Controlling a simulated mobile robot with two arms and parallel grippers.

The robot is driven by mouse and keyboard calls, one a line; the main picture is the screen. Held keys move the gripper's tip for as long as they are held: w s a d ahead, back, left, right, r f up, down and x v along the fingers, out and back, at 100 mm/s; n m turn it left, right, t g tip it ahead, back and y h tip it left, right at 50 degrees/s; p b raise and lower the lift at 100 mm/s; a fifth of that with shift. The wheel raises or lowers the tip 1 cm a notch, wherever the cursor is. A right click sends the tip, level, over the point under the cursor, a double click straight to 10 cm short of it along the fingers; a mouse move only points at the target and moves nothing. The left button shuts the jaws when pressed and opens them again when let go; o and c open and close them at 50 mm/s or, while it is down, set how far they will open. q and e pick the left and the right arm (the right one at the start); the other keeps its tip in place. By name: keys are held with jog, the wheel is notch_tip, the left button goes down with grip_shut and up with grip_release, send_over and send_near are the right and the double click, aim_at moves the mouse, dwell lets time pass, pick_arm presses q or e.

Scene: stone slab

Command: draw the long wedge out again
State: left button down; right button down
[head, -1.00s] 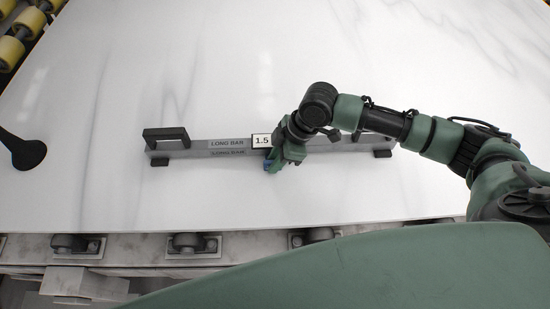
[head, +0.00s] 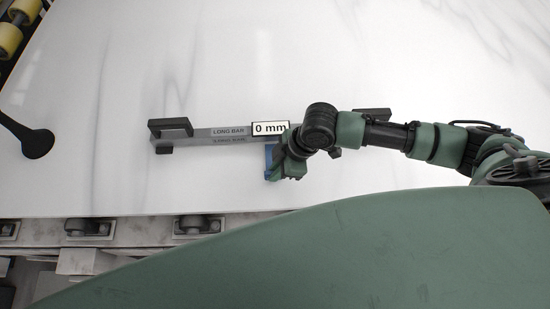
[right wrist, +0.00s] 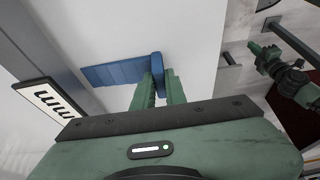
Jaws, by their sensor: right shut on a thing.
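The blue long wedge (head: 268,160) lies in front of the long bar (head: 205,136) on the slab. In the right wrist view the wedge (right wrist: 112,73) shows at length, its far end close beside the bar's edge; I cannot tell whether they touch. My right gripper (right wrist: 160,84) is shut on the wedge's upright blue grip. In the head view this gripper (head: 280,168) is partly hidden by its own arm. The bar's display (head: 270,128) reads 0 mm. A green arm end, seemingly my left gripper (right wrist: 265,58), shows small at right in the wrist view; its jaws are unclear.
The bar has a black handle (head: 170,126) at its left; my right arm covers much of its right part. A black round-ended object (head: 36,143) stands at the slab's left. The white slab (head: 300,55) is clear behind the bar. Rollers line its front edge.

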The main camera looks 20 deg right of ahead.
jog(key=c, duration=1.7)
grip_release()
jog(key=shift+s+a, duration=0.1)
jog(key=b+v, duration=0.1)
jog(key=v, duration=0.7)
jog(key=shift+f, duration=0.1)
